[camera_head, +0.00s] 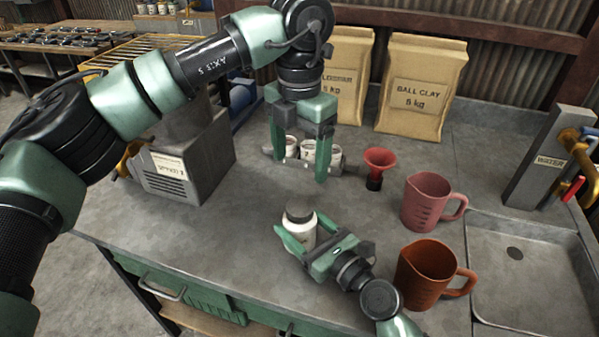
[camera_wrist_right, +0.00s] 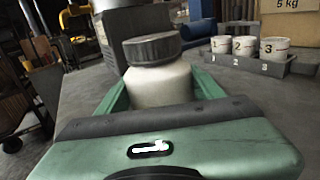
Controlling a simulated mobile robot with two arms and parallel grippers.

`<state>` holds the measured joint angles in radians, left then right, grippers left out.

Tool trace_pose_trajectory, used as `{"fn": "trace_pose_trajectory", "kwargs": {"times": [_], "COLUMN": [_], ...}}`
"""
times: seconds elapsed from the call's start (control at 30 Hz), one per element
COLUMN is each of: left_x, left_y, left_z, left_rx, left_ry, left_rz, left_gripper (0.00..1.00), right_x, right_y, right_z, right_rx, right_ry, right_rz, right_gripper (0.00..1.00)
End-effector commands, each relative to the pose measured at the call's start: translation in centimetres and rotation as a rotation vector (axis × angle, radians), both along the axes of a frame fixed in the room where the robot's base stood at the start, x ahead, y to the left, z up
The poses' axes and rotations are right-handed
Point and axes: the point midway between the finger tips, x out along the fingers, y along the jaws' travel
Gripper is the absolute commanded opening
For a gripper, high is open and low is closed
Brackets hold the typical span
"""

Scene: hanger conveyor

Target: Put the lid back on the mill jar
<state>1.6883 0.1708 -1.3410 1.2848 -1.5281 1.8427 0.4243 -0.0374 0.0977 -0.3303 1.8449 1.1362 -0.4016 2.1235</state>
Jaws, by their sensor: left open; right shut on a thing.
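The mill jar (camera_head: 301,233) is a white jar standing on the grey workbench near its front edge. Its dark grey lid (camera_head: 298,212) sits on top, looking level; whether it is fastened I cannot tell. In the right wrist view the jar (camera_wrist_right: 160,86) and the ribbed lid (camera_wrist_right: 152,48) show upright between the fingers. My right gripper (camera_head: 295,241) is shut on the jar's body, below the lid. My left gripper (camera_head: 298,170) is open and empty, pointing down behind and above the jar, apart from the lid.
A tray (camera_head: 349,168) with numbered white cups stands behind the left gripper. A red funnel (camera_head: 378,160), a pink jug (camera_head: 428,200) and an orange jug (camera_head: 428,275) stand to the right, before a sink (camera_head: 530,270). A grey machine (camera_head: 195,160) stands left.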

Motion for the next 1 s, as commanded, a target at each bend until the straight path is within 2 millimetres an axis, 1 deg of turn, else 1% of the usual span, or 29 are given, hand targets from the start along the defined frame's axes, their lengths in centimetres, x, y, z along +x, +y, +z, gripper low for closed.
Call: {"fn": "trace_pose_trajectory", "kwargs": {"times": [0.1,0.33,0.37,0.4,0.43,0.77,0.87,1.0], "left_x": [0.0,0.0,0.0,0.0,0.0,0.0,0.0,0.0], "left_y": [0.0,0.0,0.0,0.0,0.0,0.0,0.0,0.0], "left_z": [0.4,0.4,0.4,0.4,0.4,0.4,0.3,0.0], "left_rx": [-0.001,-0.001,-0.001,-0.001,-0.001,0.0,0.0,0.0], "left_ry": [0.001,0.001,0.001,0.001,0.001,0.0,0.0,0.0], "left_rz": [0.0,0.0,0.0,0.0,0.0,0.0,0.0,0.0], "left_gripper": [0.77,0.77,0.77,0.77,0.77,0.77,0.77,0.77], "right_x": [0.0,0.0,0.0,0.0,0.0,-0.1,-0.7,-2.6], "right_y": [0.0,0.0,0.0,0.0,0.0,-0.1,-0.7,-2.1], "right_z": [-0.1,-0.1,-0.1,-0.1,-0.1,-0.1,-0.2,-0.3], "right_rx": [-0.001,-0.001,-0.001,-0.001,-0.001,-0.001,-0.001,-0.003], "right_ry": [0.002,0.002,0.002,0.002,0.002,0.001,0.002,0.003], "right_rz": [0.0,0.0,0.0,0.0,0.0,0.0,-0.001,0.0], "right_gripper": [0.0,0.0,0.75,0.86,0.92,0.92,0.92,0.92]}}
